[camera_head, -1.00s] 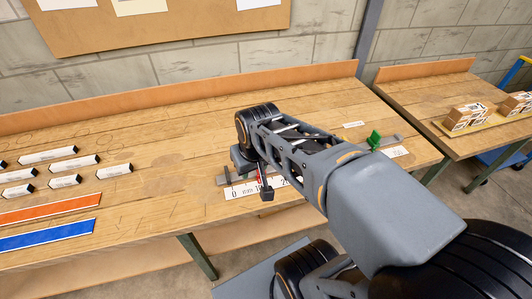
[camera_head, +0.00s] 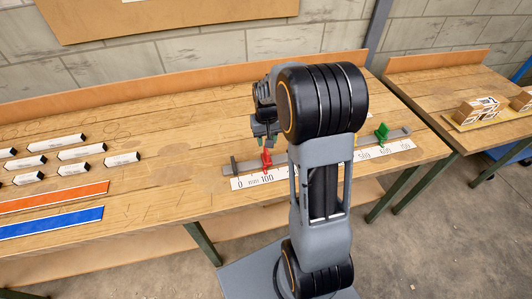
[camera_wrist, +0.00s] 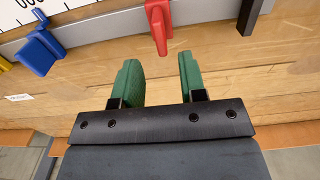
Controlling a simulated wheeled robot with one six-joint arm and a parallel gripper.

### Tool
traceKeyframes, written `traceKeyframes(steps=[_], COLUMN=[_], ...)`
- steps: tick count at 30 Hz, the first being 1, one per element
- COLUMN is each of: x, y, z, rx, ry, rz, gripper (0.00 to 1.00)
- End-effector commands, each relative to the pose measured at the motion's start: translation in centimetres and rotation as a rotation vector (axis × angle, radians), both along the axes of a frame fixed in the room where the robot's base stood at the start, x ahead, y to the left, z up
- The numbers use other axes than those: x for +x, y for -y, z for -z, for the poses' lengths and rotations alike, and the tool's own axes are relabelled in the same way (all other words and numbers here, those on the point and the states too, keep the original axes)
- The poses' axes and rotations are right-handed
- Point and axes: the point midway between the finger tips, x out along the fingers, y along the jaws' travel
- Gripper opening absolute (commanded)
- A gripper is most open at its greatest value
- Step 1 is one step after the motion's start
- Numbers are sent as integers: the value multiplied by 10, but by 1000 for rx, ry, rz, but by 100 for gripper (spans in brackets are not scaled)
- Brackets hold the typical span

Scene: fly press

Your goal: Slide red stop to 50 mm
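The red stop (camera_head: 266,158) sits upright on the grey rail (camera_head: 250,167), near the 100 mark of the white scale (camera_head: 248,182). It also shows in the wrist view (camera_wrist: 158,22), just beyond my fingertips and roughly in line with the gap between them. My gripper (camera_wrist: 158,78) is open and empty, its two green fingers apart and not touching the stop. In the head view my gripper (camera_head: 263,130) is at the far side of the rail, close behind the red stop, partly hidden by my arm. The scale's middle is hidden there too.
A dark end block (camera_head: 234,165) stands at the rail's zero end. A blue stop (camera_wrist: 38,50) and a yellow stop (camera_wrist: 4,63) are along the rail, with a green stop (camera_head: 381,132) farther right. The bench behind the rail is clear. Labelled blocks (camera_head: 83,151) lie at left.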

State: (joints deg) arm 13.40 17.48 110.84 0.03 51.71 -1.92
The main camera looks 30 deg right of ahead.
Motion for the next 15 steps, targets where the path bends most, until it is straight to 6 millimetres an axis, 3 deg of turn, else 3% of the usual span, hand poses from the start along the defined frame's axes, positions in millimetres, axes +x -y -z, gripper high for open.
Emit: traceKeyframes(steps=[6,15], x=[-1,0], y=[-1,-1], z=[40,71], rx=[2,1], ry=[-5,-1], rz=[-1,-1], gripper=[38,38])
